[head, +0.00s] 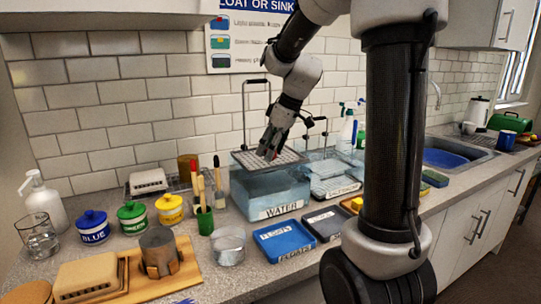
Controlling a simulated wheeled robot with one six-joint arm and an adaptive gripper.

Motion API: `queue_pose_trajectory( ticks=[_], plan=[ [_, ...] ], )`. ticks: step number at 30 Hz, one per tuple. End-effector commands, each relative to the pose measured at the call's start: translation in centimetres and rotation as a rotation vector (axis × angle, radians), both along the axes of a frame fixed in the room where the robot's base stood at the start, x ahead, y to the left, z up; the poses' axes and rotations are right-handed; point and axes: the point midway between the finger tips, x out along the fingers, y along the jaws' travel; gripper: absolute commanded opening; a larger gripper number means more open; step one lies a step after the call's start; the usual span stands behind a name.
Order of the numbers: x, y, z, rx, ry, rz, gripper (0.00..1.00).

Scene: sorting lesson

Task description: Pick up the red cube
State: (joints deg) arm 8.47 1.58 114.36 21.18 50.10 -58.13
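My gripper (270,150) points down over a perforated metal tray (245,160) with tall wire handles. The tray is above the clear tank labelled WATER (268,190). A small patch of red (275,154) shows at my fingertips. It may be the red cube, but it is too small and too covered by the fingers to tell its shape. I cannot tell whether the fingers are shut on it or only around it. No other red cube is clear in the view.
A blue tray labelled FLOATS (283,240) and a dark tray (325,222) lie in front of the tank. A glass bowl (228,245), a green brush cup (204,221) and lidded jars (132,216) stand left. A spray bottle (347,135) and sink (455,156) are right.

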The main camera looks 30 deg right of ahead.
Motion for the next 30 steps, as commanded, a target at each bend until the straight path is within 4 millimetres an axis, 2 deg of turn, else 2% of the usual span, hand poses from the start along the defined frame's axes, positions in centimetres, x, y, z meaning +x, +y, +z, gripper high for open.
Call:
queue_pose_trajectory(
  ticks=[1,6,17,20,30],
  plan=[
    [0.0,0.0,0.0,0.000,0.000,0.000,0.43],
    [0.0,0.0,0.0,0.000,0.000,0.000,0.12],
    [0.0,0.0,0.4,0.000,-0.001,0.000,0.10],
    [0.1,0.0,1.7,0.000,-0.004,-0.001,0.10],
    [0.0,0.0,8.4,-0.001,-0.003,0.000,0.10]
  ],
)
